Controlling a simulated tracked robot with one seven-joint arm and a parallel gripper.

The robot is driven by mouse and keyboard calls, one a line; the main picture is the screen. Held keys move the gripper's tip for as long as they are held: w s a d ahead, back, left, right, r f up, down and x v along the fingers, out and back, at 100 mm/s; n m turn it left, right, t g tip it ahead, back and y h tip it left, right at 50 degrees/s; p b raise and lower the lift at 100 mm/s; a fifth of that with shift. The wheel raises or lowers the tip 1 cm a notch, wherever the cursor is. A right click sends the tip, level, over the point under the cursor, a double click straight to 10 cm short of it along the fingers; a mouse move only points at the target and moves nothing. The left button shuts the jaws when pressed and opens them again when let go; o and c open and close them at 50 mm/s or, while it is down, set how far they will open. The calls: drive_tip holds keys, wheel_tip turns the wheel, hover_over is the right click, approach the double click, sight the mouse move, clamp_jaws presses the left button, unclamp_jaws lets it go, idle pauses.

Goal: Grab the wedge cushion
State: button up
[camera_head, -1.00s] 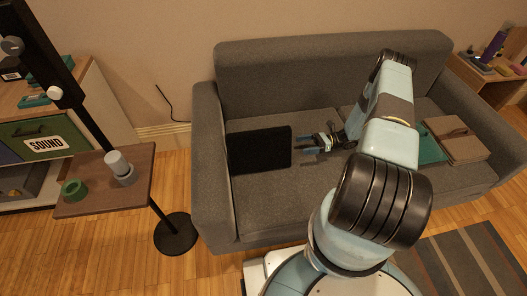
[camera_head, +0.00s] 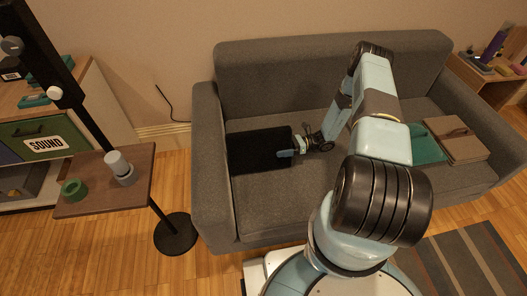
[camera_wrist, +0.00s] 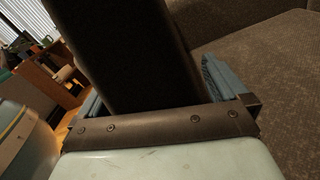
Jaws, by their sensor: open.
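The wedge cushion (camera_head: 258,150) is a black block lying on the left part of the grey sofa seat. My gripper (camera_head: 292,147) is at the cushion's right end, with its blue fingers reaching around that end. In the wrist view the dark cushion (camera_wrist: 128,50) extends in between the two blue fingers of my gripper (camera_wrist: 155,85). The right finger appears close beside the cushion, and the left finger is partly hidden. The jaws are open, and I cannot tell whether either finger touches the cushion.
The grey sofa (camera_head: 335,62) has a left armrest (camera_head: 207,150) beside the cushion. A teal item (camera_head: 427,148) and a brown folder-like item (camera_head: 456,140) lie on the right seat. A small brown table (camera_head: 105,195) with a grey cup and green ring stands at left.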

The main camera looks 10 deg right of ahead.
drive_tip(key=shift+a, duration=0.45)
drive_tip(key=shift+c, duration=0.3)
drive_tip(key=c, duration=1)
